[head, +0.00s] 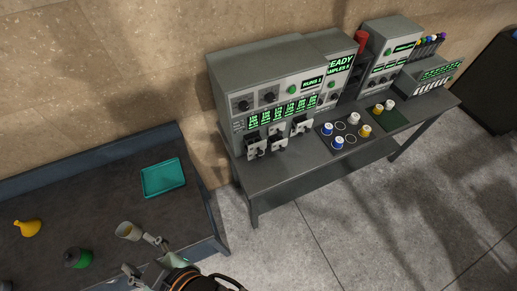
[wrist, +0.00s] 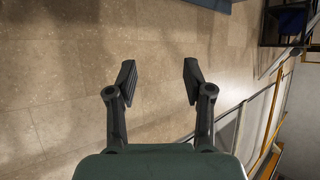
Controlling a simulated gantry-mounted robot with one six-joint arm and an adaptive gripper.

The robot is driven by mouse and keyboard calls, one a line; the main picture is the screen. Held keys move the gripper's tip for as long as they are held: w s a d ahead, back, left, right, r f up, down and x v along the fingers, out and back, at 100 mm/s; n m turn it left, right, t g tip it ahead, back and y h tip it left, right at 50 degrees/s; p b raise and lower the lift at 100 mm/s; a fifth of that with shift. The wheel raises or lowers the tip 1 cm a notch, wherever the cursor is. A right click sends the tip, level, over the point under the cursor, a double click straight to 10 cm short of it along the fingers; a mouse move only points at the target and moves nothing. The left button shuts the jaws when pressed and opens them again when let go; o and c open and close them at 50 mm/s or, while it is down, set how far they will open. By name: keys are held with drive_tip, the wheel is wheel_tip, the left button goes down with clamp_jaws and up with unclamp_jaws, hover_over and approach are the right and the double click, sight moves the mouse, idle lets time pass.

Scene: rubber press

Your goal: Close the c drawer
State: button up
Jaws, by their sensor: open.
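I cannot make out a drawer labelled c in either view. A grey machine (head: 270,85) with green displays stands on the dark table in the head view. Several small grey units (head: 278,138) stick out from its lower front; I cannot tell whether these are drawers. My gripper (head: 141,254) is at the bottom of the head view, near the front edge of the left bench and left of the machine. It is open, and in the wrist view its fingers (wrist: 159,72) are apart with nothing between them, facing the tan tiled wall.
A left bench (head: 100,182) holds a teal tray (head: 163,177), a pale cup (head: 128,231), a yellow flask (head: 28,228) and a green-black container (head: 77,258). Blue- and white-capped jars (head: 337,142) stand on a dark mat right of the machine. Open floor (head: 330,235) lies in front.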

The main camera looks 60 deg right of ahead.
drive_tip(key=d+f+m+b, duration=0.2)
drive_tip(key=f, duration=0.2)
drive_tip(key=w+d+f+m+b, duration=0.1)
drive_tip(key=d+f+m+b, duration=0.2)
drive_tip(key=f, duration=0.1)
drive_tip(key=w+d+f+m+b, duration=0.1)
drive_tip(key=d+f+m+b, duration=0.2)
drive_tip(key=f, duration=0.1)
drive_tip(key=shift+w+f, duration=0.1)
drive_tip(key=shift+w, duration=0.15)
drive_tip(key=c, duration=0.8)
drive_tip(key=d+f+m+t+b, duration=0.1)
drive_tip(key=d+f+m+b, duration=0.3)
drive_tip(key=d+f+m, duration=0.2)
drive_tip(key=shift+d+f+h, duration=0.1)
drive_tip(key=shift+f+h, duration=0.1)
drive_tip(key=shift+h, duration=0.2)
clamp_jaws()
drive_tip(key=m+h+b, duration=1)
drive_tip(key=m+b, duration=0.2)
drive_tip(key=m, duration=1.8)
approach(261, 153)
drive_tip(key=b+x, duration=0.2)
drive_tip(key=x, duration=0.5)
drive_tip(key=shift+d+f, duration=0.2)
